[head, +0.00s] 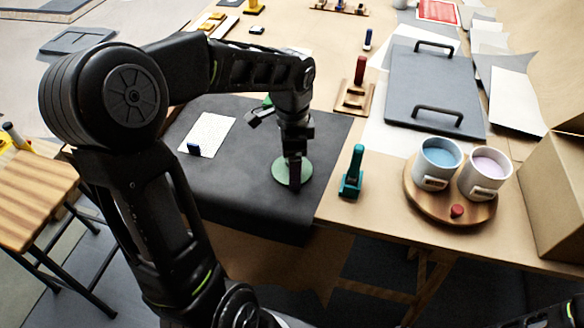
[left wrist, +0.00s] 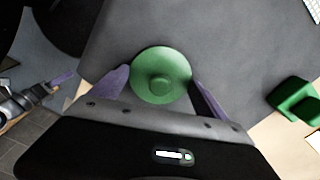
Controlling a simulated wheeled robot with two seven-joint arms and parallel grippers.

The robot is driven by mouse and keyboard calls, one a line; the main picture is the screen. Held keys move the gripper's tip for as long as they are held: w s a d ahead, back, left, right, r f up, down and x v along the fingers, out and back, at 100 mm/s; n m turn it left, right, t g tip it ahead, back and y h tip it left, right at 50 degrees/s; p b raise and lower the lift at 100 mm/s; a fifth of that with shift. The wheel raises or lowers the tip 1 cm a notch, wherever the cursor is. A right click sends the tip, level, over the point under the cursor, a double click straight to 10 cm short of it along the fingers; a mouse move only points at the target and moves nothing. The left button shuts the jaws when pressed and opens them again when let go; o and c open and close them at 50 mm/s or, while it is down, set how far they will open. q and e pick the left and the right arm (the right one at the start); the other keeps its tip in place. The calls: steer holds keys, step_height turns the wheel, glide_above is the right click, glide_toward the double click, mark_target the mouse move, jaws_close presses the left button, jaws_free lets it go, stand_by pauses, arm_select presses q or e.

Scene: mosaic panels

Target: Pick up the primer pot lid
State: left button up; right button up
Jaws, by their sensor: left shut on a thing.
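The primer pot lid is a round green disc with a small central knob (head: 281,174). It lies flat at the right part of the black mat (head: 235,205) in the head view. In the left wrist view the lid (left wrist: 160,62) sits between my two fingers. My left gripper (head: 293,180) points down over the lid and is shut on it. The wrist view also shows the gripper (left wrist: 162,92), with a purple finger at each side of the lid. The arm hides part of the lid in the head view. My right gripper is not in view.
A teal stand-like tool (head: 352,174) is right of the mat. A round wooden tray (head: 425,203) holds two white pots, one with blue (head: 437,172) and one with pink (head: 482,178) contents. A grey board with handles (head: 430,85) lies behind. A cardboard box (head: 555,195) stands at right.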

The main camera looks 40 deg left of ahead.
arm_select(q)
step_height(320, 180, up, 10)
stand_by(0.7)
stand_by(0.5)
